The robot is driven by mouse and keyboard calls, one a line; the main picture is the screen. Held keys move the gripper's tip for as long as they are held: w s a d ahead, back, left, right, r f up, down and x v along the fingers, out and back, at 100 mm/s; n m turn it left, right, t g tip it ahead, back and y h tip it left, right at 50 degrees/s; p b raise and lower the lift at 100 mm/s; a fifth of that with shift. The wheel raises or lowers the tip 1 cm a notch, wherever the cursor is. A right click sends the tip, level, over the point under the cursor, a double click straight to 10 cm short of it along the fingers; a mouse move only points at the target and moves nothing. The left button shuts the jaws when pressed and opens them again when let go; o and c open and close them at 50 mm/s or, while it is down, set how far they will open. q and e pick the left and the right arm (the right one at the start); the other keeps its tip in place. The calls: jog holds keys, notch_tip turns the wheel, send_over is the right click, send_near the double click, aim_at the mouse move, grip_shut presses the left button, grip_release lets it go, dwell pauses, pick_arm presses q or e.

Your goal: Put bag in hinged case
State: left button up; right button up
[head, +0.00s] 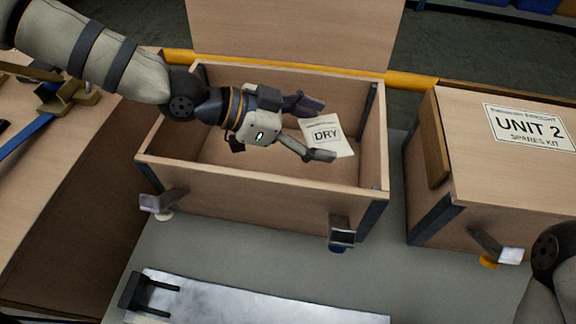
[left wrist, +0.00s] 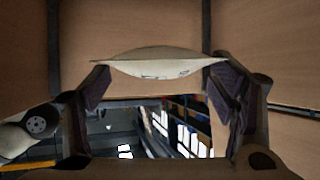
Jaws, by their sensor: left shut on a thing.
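The hinged case (head: 265,190) is a wooden box in the middle of the head view, open, with its lid (head: 290,35) raised at the back. My left gripper (head: 324,130) reaches from the left over the case opening. It is shut on a pale bag (head: 328,143) marked "DRY". The bag is within the outline of the opening, towards its right side; its height above the case floor is hard to tell. In the left wrist view the bag (left wrist: 158,63) spans between both fingers of my left gripper (left wrist: 158,80). My right gripper is not in view.
A closed wooden case marked "UNIT 2" (head: 520,160) stands at the right. Latches (head: 342,235) stick out from the open case's front. A wooden bench (head: 50,190) with tools is at the left. A metal plate (head: 255,300) lies in front.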

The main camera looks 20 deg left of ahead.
pick_arm(q)
notch_tip(320, 180, down, 8)
jog(key=shift+w+r+b, duration=0.1)
jog(key=shift+b, duration=0.7)
jog(key=shift+f+b, duration=0.4)
jog(key=shift+f, duration=0.3)
jog(key=o, duration=1.2)
jog(key=shift+o, duration=0.2)
jog(key=shift+r, duration=0.15)
jog(key=shift+r+p, duration=0.5)
jog(key=shift+r, duration=0.1)
jog(key=p+v, duration=0.1)
jog(key=v, duration=0.6)
jog(key=shift+a, duration=0.25)
